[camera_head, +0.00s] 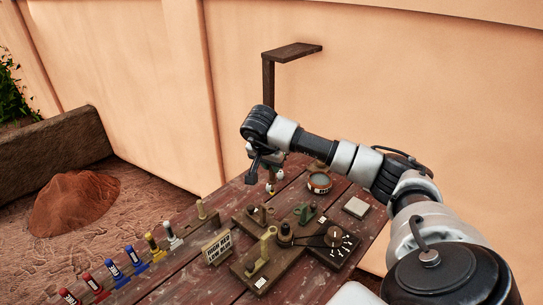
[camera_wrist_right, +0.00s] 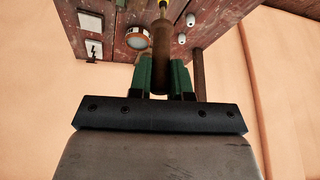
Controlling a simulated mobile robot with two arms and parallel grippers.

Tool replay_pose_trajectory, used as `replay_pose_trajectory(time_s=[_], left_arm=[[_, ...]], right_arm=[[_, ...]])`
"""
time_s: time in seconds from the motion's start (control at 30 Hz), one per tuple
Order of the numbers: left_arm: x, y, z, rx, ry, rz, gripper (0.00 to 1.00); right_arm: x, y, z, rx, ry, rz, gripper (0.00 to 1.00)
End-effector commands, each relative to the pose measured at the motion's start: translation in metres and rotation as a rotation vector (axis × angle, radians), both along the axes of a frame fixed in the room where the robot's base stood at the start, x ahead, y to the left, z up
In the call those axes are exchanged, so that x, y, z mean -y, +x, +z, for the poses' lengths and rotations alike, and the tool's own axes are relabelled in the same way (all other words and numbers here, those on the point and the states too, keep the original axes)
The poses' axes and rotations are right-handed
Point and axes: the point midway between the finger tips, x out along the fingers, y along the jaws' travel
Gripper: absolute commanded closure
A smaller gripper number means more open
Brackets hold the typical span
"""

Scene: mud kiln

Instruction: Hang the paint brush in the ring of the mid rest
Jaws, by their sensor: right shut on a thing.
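My right gripper (camera_head: 258,167) hangs over the far edge of the table, well away from the wooden stands. In the right wrist view its green-padded fingers (camera_wrist_right: 161,75) are shut on the brown handle of the paint brush (camera_wrist_right: 158,62). A yellow part shows at the brush's far end, toward the table. In the head view the brush is mostly hidden and hard to make out. I cannot tell which is the mid rest, and no ring shows clearly. My left gripper is out of view.
A row of coloured, labelled pegs (camera_head: 131,257) lines the table's left side. A sign (camera_head: 216,248) stands near the middle. A post with a shelf (camera_head: 291,52) rises behind.

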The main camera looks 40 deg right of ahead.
Motion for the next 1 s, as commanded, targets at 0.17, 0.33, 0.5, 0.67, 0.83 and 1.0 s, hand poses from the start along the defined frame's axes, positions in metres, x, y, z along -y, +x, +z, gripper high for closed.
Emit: replay_pose_trajectory(time_s=[0.17, 0.33, 0.5, 0.67, 0.83, 1.0], left_arm=[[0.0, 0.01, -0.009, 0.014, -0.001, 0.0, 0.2], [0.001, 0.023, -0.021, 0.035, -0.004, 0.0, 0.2], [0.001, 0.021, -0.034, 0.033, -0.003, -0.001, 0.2], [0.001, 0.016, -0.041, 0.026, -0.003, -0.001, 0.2], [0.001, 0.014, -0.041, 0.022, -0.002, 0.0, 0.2], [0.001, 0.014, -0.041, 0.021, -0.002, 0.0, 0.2]], right_arm=[[0.0, 0.0, -0.012, -0.001, 0.001, -0.003, 1.0], [0.0, 0.0, -0.03, -0.002, 0.0, -0.002, 1.0], [0.0, 0.0, -0.049, -0.001, 0.001, 0.0, 1.0], [0.0, 0.0, -0.059, 0.0, 0.001, 0.0, 1.0], [0.0, 0.0, -0.059, 0.001, 0.0, 0.0, 1.0], [0.0, 0.0, -0.059, 0.0, 0.0, 0.0, 1.0]])
